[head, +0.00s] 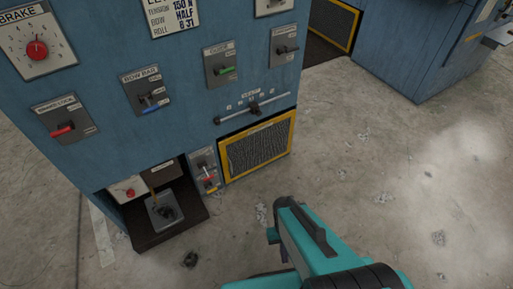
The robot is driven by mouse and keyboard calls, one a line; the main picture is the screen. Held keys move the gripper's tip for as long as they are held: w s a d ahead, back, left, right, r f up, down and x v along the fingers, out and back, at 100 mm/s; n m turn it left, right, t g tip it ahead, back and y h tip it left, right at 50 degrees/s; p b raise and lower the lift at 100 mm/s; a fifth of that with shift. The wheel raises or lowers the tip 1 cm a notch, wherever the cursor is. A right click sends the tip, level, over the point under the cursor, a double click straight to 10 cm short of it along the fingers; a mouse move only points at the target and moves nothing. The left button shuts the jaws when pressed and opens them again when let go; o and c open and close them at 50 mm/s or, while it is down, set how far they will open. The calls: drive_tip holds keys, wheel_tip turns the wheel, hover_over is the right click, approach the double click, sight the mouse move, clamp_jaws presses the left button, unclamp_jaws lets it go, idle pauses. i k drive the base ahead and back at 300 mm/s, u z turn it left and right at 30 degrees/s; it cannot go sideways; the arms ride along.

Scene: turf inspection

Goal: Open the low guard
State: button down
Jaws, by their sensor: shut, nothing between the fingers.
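The low guard (223,160) is a yellow-framed panel with dark mesh, set low in the front of the blue machine, near the floor. It looks shut, with its frame lying against the cabinet face. A small label strip runs along its top, too small to read. My teal arm (313,240) reaches in from the bottom, in front of the guard and apart from it in the picture. The fingers of my gripper cannot be made out; the arm's end seems hidden behind its own link.
Left of the guard are a small switch panel (205,171) and an open recess with a dark tray (158,234). A slider (252,108) and several switches sit above. Another blue cabinet (418,50) stands at upper right. The concrete floor right of the guard is mostly clear, with small scraps.

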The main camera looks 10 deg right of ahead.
sight(245, 152)
drive_tip(key=i, duration=0.3)
drive_tip(key=u, duration=0.05)
drive_tip(key=k, duration=0.55)
drive_tip(key=u, duration=0.5)
drive_tip(key=k, duration=0.8)
drive_tip(key=u, duration=0.5)
drive_tip(key=i, duration=1.2)
drive_tip(key=u, duration=0.4)
